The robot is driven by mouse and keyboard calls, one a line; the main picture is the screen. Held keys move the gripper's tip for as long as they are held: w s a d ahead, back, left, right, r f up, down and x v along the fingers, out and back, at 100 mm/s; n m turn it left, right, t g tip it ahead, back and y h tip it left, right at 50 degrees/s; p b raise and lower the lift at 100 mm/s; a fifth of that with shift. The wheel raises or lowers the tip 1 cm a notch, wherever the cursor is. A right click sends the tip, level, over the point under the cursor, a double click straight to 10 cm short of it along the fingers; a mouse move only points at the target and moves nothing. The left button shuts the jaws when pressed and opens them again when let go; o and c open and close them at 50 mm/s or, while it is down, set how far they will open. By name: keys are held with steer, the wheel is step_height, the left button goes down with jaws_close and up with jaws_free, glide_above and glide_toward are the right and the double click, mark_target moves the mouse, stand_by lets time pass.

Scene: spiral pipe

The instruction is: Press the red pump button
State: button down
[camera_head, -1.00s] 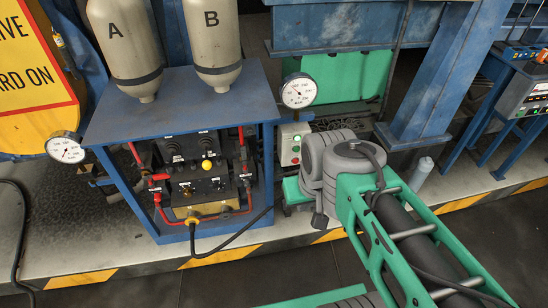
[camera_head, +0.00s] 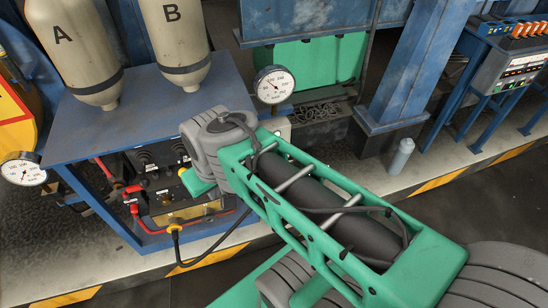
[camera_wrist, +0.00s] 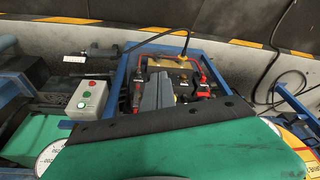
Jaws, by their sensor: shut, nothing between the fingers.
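A small grey control box (camera_wrist: 87,100) shows in the wrist view at the left, with a red button (camera_wrist: 81,105) and a green button (camera_wrist: 87,94) on its face. In the head view my wrist hides most of this box, and its red button cannot be seen. My gripper (camera_wrist: 156,85) shows in the wrist view as grey shut fingers over the dark control panel (camera_wrist: 182,83), to the right of the box and apart from the red button. In the head view my green hand (camera_head: 198,183) is in front of the panel's right side.
The panel sits in a blue frame (camera_head: 75,135) under two tanks (camera_head: 85,65) marked A and B. A round gauge (camera_head: 274,85) stands above the box. Red hoses and a black cable (camera_head: 218,245) run at the panel. A blue post (camera_head: 410,75) stands to the right.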

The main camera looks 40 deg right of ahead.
steer(key=w+d+f+m+t+y+b, duration=0.1)
steer(key=w+d+f+m+b, duration=0.2)
steer(key=d+f, duration=0.35)
steer(key=w+d+f+m+y, duration=0.1)
steer(key=w+d+f+m, duration=0.1)
steer(key=w+d+f, duration=0.5)
steer(key=s+d+f+m+t+b, duration=0.1)
steer(key=s+d+f+m+t, duration=0.1)
steer(key=d+f+m, duration=0.3)
steer(key=s+d+f+m+t+h+b, duration=0.1)
steer(key=s+d+f+m+t, duration=0.2)
steer(key=d+f, duration=0.7)
steer(key=shift+d+f+m, duration=0.4)
steer(key=shift+d+m, duration=0.05)
steer(key=shift+m, duration=0.65)
steer(key=w+d+b, duration=0.3)
steer(key=w, duration=0.5)
steer(key=shift+w, duration=0.15)
